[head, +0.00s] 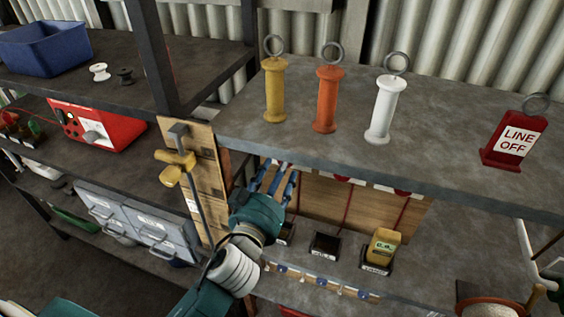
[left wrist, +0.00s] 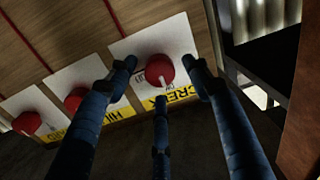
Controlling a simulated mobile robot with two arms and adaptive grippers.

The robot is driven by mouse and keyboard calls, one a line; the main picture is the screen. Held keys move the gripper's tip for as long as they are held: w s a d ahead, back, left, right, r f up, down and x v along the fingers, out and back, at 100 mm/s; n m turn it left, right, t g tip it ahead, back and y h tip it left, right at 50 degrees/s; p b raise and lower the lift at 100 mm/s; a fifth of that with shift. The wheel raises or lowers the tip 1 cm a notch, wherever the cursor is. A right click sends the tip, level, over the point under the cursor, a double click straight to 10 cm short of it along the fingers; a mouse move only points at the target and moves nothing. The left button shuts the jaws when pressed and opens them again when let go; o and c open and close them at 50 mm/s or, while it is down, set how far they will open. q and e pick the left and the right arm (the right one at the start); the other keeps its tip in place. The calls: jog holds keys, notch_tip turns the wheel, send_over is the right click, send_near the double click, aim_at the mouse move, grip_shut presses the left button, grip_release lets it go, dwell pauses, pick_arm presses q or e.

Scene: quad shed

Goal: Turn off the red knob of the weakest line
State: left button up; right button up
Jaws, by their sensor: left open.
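Three red knobs on white plates with yellow labels show in the left wrist view. The right one (left wrist: 159,70), over a label reading CREEK, lies between the fingertips of my left gripper (left wrist: 161,76); I cannot tell whether they touch it. The middle knob (left wrist: 76,99) and left knob (left wrist: 27,122) are farther off. In the head view, my left gripper (head: 275,180) is open and reaches under the shelf, hiding one knob. The tops of two others show at the shelf edge, one near the middle (head: 342,179). A yellow meter (head: 383,246) stands below; its reading is too small.
The upper shelf (head: 440,150) overhangs the knobs. On it stand yellow (head: 275,90), orange (head: 328,100) and white (head: 384,110) ringed handles and a red LINE OFF tag (head: 514,140). A post with a yellow-handled lever (head: 176,165) stands left of my arm.

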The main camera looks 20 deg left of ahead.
pick_arm(q)
jog(key=shift+w, duration=0.25)
jog(key=c, duration=1.2)
jog(key=shift+o, duration=0.2)
pick_arm(e)
jog(key=shift+s+a, duration=0.15)
jog(key=shift+s, duration=0.25)
pick_arm(q)
jog(key=shift+m, duration=0.4)
pick_arm(e)
jog(key=shift+w+r, duration=0.1)
jog(key=shift+w, duration=0.1)
pick_arm(q)
jog(key=shift+m+h+p, duration=0.3)
jog(key=shift+m+p, duration=1.25)
jog(key=shift+m, duration=7.25)
pick_arm(e)
jog(key=shift+w+r, duration=0.1)
jog(key=shift+r, duration=1.45)
